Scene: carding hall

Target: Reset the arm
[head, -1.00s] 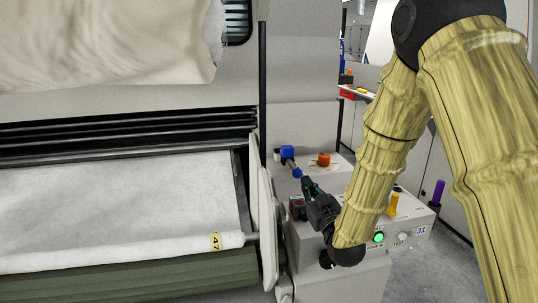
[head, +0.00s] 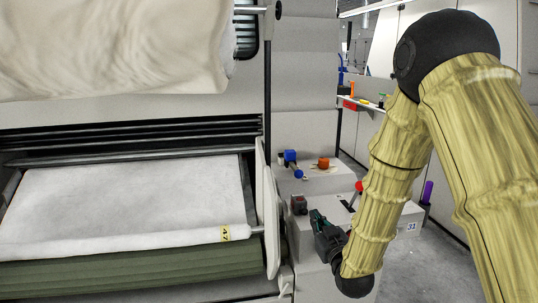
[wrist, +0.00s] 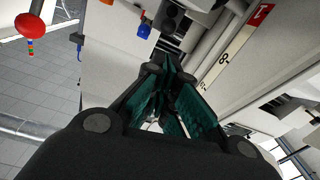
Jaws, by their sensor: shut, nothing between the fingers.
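My gripper (head: 317,216) is in the head view, over the light grey control box at the right end of the machine. Its dark fingers with green pads are shut and hold nothing. In the wrist view my gripper (wrist: 172,80) points at the machine's end, with blurred grey surfaces beyond. My arm's yellow, bamboo-like links come down from the upper right of the head view and hide part of the box.
Grey floor (head: 440,262) is open at right.

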